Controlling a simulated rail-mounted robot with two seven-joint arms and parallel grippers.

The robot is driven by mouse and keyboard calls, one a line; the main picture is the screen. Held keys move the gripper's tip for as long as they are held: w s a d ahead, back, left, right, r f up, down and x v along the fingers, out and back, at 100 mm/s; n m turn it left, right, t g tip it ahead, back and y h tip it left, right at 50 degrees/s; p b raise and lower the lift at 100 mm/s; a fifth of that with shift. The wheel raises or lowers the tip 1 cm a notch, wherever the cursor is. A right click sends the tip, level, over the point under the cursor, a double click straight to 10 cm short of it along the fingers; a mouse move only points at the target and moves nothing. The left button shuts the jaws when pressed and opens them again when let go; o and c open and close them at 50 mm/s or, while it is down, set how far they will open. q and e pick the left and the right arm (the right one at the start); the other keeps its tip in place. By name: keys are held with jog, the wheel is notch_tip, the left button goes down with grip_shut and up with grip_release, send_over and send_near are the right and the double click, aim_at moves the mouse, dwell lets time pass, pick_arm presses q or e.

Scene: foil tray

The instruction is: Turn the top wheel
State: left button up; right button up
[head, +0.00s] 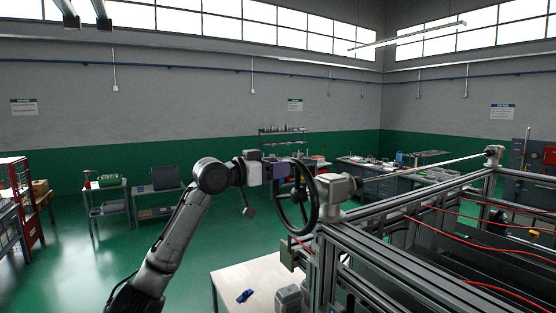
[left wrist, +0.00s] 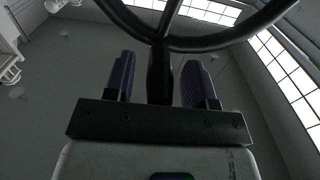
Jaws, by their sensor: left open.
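The black wheel (head: 315,203) stands upright on a grey gearbox (head: 338,187) at the near corner of the metal frame. My left gripper (head: 290,170) is at the left side of the wheel, its purple fingers close to the upper part of the rim. In the left wrist view the fingers (left wrist: 160,72) are open, with a dark bar, seemingly the wheel's handle, standing between them. Gaps show on both sides of the bar. The wheel's rim (left wrist: 225,40) curves just beyond the fingertips. My right gripper is in neither view.
The aluminium frame (head: 385,275) with red cables fills the right side. A pale table (head: 235,277) with a blue object (head: 245,296) stands below the wheel. A long shaft (head: 420,176) runs back from the gearbox. The green floor at left is open; carts stand behind.

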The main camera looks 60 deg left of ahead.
pick_arm(q)
jog(key=shift+w, duration=0.35)
grip_shut()
dwell(0.4)
